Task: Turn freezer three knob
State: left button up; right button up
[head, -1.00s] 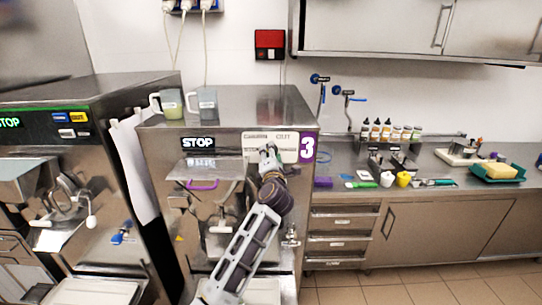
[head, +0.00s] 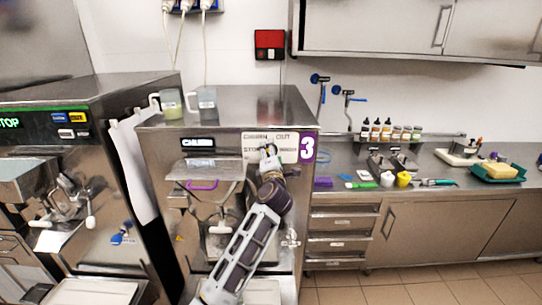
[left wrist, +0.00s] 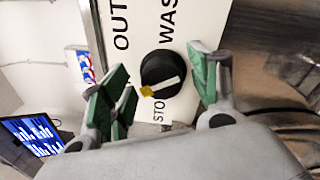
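Freezer three (head: 165,165) is the steel machine with the purple "3" label (head: 307,149). Its display (head: 198,143) seems to read CHURN. The white knob panel (head: 285,141) carries CHURN, OUT, STOP and WASH. The black knob (left wrist: 160,72) has a white bar with a yellow tip, which points to the lower left in the left wrist view, away from OUT, WASH and STOP. My left gripper (head: 268,151) is at the panel. In the left wrist view its green-padded fingers (left wrist: 164,78) stand open on either side of the knob, seemingly clear of it. My right gripper is out of view.
Two cups (head: 170,104) (head: 206,103) stand on freezer three's top. Another freezer (head: 60,120) stands at the left. A steel counter (head: 440,165) with bottles, a yellow cup and a green tray runs to the right. A dispensing spout (head: 220,215) sits below the panel.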

pick_arm(q)
jog(key=shift+f, duration=0.1)
jog(key=shift+s, duration=0.2)
jog(key=s, duration=1.1)
jog(key=shift+s+d+f, duration=0.25)
jog(key=shift+d+f, duration=0.05)
jog(key=shift+f, duration=0.1)
jog(key=shift+a, duration=0.1)
dwell(0.3)
